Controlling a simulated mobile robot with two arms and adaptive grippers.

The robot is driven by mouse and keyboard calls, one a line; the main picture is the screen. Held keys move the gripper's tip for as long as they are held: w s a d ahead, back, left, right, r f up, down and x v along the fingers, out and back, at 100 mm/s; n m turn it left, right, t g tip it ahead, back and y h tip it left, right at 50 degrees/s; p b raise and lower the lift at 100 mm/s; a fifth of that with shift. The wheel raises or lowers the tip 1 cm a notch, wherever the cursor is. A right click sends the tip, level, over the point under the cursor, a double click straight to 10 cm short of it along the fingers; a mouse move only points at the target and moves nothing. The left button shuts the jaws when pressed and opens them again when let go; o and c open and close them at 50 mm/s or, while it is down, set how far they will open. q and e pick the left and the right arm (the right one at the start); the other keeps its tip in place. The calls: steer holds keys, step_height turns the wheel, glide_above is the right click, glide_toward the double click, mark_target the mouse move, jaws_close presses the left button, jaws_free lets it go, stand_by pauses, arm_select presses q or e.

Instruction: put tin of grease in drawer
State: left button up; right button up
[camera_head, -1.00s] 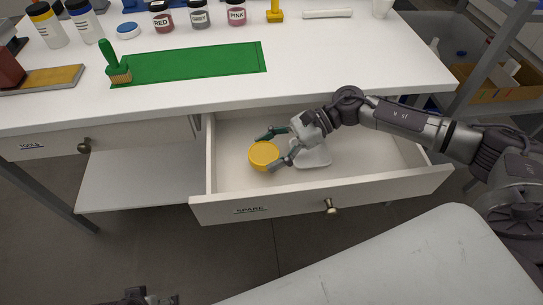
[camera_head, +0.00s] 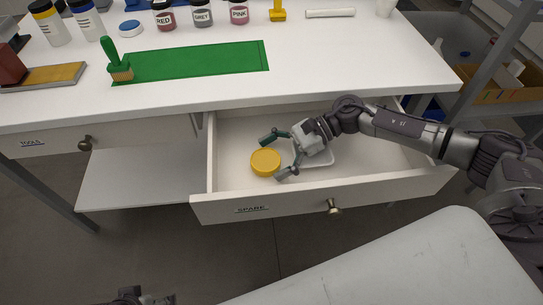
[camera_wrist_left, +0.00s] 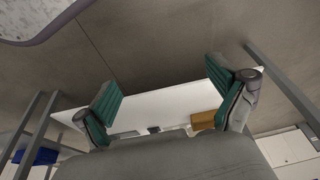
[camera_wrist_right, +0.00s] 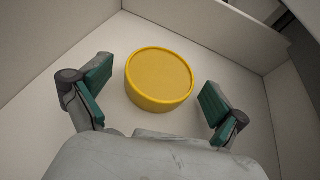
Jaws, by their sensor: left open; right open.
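The tin of grease, a round yellow tin (camera_head: 265,162), sits on the floor of the open drawer labelled SPARE (camera_head: 270,206), near its left side. It also shows in the right wrist view (camera_wrist_right: 160,80), upright and beyond the fingertips. My right gripper (camera_head: 277,155) is inside the drawer with its fingers spread wide, just right of the tin and apart from it. In the right wrist view the gripper (camera_wrist_right: 155,100) is empty. My left gripper (camera_wrist_left: 168,95) is open and empty, away from the drawer. In the head view only part of my left arm shows at the bottom edge.
The closed TOOLS drawer (camera_head: 110,138) is at left. On the table are a green mat (camera_head: 200,62), a green brush (camera_head: 118,65) and several jars along the back. The drawer's right part is clear.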

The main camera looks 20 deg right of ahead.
steer(key=shift+r, duration=0.2)
steer(key=shift+d+r, duration=0.15)
steer(key=shift+d, duration=0.5)
steer(key=v, duration=1)
steer(key=shift+d, duration=0.1)
steer(key=shift+d+r, duration=0.1)
steer(key=shift+d, duration=0.1)
arm_select(q)
steer(key=shift+r, duration=0.1)
steer(key=shift+s, duration=0.1)
